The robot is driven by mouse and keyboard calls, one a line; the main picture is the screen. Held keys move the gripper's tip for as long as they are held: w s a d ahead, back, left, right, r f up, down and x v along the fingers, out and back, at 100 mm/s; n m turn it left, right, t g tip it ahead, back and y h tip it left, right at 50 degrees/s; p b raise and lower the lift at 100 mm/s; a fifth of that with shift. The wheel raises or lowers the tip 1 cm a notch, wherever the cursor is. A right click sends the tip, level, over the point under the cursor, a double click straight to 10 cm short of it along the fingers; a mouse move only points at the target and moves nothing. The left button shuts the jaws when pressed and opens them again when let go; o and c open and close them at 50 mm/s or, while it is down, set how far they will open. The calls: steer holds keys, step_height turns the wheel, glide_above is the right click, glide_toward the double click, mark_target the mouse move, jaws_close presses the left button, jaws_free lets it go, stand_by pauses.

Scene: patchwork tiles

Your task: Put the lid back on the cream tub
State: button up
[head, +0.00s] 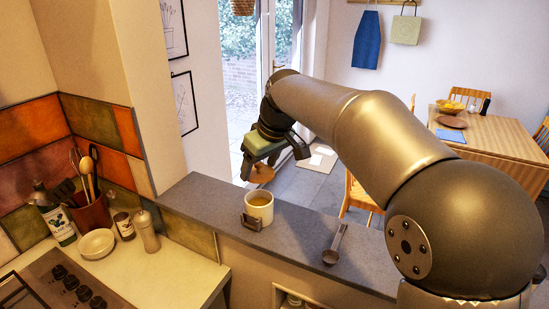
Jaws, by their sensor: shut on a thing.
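The cream tub (259,210) stands upright on the grey ledge, and its top looks open. My gripper (272,160) is above the tub, shut on the brown wooden lid (262,174). The lid hangs just under the gripper, above the tub's mouth with a gap between them, and looks slightly tilted. The fingers' grip on the lid is small and partly hidden.
A small dark object (252,222) sits against the tub's front. A dark scoop (333,246) lies on the ledge (290,240) to the right. On the lower counter at left are a pepper mill (147,231), a small bowl (96,243) and a utensil pot (91,214).

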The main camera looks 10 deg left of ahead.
steer(key=shift+a+f+b, duration=0.15)
steer(key=shift+f+b, duration=0.35)
steer(key=shift+f, duration=0.25)
steer(key=shift+f+b, duration=1.8)
steer(key=shift+f, duration=0.55)
steer(key=shift+f, duration=0.15)
steer(key=o, duration=1.2)
steer(key=shift+r+p, duration=3)
steer(key=shift+r, duration=0.6)
